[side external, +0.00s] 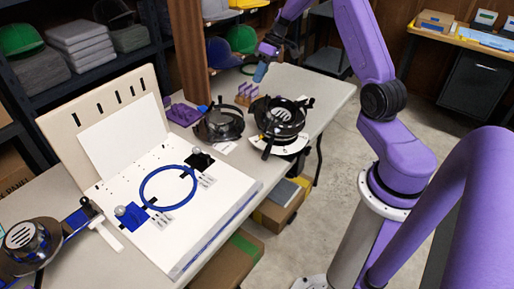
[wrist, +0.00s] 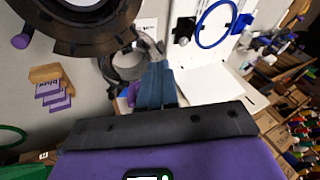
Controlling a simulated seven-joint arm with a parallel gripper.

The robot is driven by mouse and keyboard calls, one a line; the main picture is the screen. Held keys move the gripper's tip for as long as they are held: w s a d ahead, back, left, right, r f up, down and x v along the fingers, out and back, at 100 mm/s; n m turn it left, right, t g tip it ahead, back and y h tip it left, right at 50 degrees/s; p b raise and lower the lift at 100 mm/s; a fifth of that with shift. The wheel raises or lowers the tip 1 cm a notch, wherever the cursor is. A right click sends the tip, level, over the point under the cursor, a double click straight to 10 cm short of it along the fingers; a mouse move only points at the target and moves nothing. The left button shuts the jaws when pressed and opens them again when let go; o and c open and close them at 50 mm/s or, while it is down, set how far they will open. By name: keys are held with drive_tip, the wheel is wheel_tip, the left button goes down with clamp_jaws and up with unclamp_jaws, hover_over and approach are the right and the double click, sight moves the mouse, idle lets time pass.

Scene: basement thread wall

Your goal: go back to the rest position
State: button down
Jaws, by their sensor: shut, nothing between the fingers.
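My gripper (side external: 260,72) is in the air above the far part of the table (side external: 335,88), with its blue fingers pointing down. In the wrist view my gripper's fingers (wrist: 155,85) are together, with nothing seen between them. A blue ring (side external: 168,188) lies on the white board (side external: 185,238) in the front part of the table. The ring also shows at the top of the wrist view (wrist: 217,24), well away from the fingers.
A black round device (side external: 280,118) and a dark ring-shaped part (side external: 220,124) stand mid-table. Wooden blocks with purple parts (side external: 246,94) are near my gripper. A brown post (side external: 194,50) and shelves with caps (side external: 20,40) stand behind. Another device (side external: 28,238) is at left.

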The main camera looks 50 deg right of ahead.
drive_tip(key=s+a+r+n+g+h, duration=0.15)
drive_tip(key=s+a, duration=0.25)
drive_tip(key=a, duration=0.4)
drive_tip(key=s+a+r+n+g, duration=0.1)
drive_tip(key=s+a+r+n, duration=0.2)
drive_tip(key=a, duration=0.4)
drive_tip(key=s+a+r+g+h, duration=0.1)
drive_tip(key=s+a+r, duration=0.1)
drive_tip(key=s+a, duration=0.45)
drive_tip(key=s+a+n+t+h, duration=0.1)
drive_tip(key=s+a+n, duration=0.1)
drive_tip(key=s, duration=0.9)
drive_tip(key=s+a+r+n+h, duration=0.1)
drive_tip(key=s+a+n, duration=0.1)
drive_tip(key=s, duration=0.8)
drive_tip(key=shift+s+r+n+t, duration=0.15)
drive_tip(key=shift+s+n+t, duration=0.2)
drive_tip(key=shift+n, duration=0.4)
